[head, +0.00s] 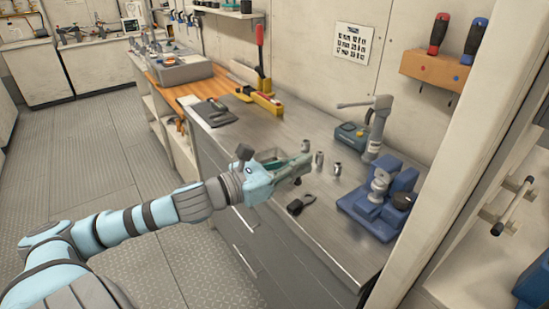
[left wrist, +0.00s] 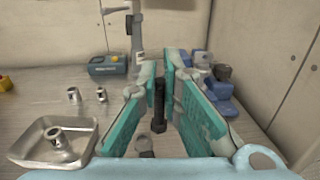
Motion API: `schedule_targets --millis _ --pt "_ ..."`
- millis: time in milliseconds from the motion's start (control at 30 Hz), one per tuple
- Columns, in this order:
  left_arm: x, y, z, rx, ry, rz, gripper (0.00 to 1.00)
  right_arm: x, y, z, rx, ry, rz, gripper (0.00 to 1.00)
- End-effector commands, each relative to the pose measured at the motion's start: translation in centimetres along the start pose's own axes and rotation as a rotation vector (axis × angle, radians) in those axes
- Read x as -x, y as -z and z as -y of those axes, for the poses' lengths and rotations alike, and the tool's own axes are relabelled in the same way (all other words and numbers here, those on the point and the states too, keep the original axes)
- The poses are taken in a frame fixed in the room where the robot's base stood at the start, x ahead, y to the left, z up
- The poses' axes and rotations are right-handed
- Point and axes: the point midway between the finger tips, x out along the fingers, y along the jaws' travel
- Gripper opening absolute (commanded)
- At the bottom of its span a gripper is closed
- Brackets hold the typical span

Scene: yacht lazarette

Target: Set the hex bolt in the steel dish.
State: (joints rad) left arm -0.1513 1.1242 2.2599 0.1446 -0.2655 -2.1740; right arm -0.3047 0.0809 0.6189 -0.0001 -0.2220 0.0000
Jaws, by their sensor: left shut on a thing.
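The hex bolt (left wrist: 159,104) is dark and hangs upright, head down, between the fingers of my left gripper (left wrist: 165,85), which is shut on it. In the head view my left gripper (head: 290,173) is over the metal counter, and the bolt is hard to make out there. The steel dish (left wrist: 28,152) is a shallow square tray at the lower left of the left wrist view, left of the gripper and apart from the bolt. A metal socket-like piece (left wrist: 58,138) stands in it. In the head view the gripper largely hides the dish. My right gripper is not in view.
Small metal cylinders (head: 319,159) stand on the counter beyond the gripper. A black fitting (head: 301,204) lies on its near side. A blue vise-like tool (head: 378,205) stands at right, a grey-and-teal device (head: 350,135) behind.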

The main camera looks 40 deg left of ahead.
Motion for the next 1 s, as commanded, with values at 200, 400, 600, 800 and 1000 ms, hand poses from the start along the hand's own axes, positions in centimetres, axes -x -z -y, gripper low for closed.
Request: schedule_targets --millis 200,400,600,800,1000 --pt "-2.5 -8.1 -9.7 0.024 -0.453 0.012 0.00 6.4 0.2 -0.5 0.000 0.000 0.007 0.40" --pt "-3.5 -10.5 -14.0 0.021 -0.710 0.009 0.00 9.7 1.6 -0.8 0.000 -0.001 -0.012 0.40" --pt "-3.8 -8.2 -14.7 0.015 -0.773 0.006 0.00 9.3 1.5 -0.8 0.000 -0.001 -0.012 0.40" --pt "-3.7 0.1 -14.7 0.016 -0.771 0.005 0.00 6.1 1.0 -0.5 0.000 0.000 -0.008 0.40" --pt "-3.7 5.2 -14.7 0.015 -0.770 0.009 0.00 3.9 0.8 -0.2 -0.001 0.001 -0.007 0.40"
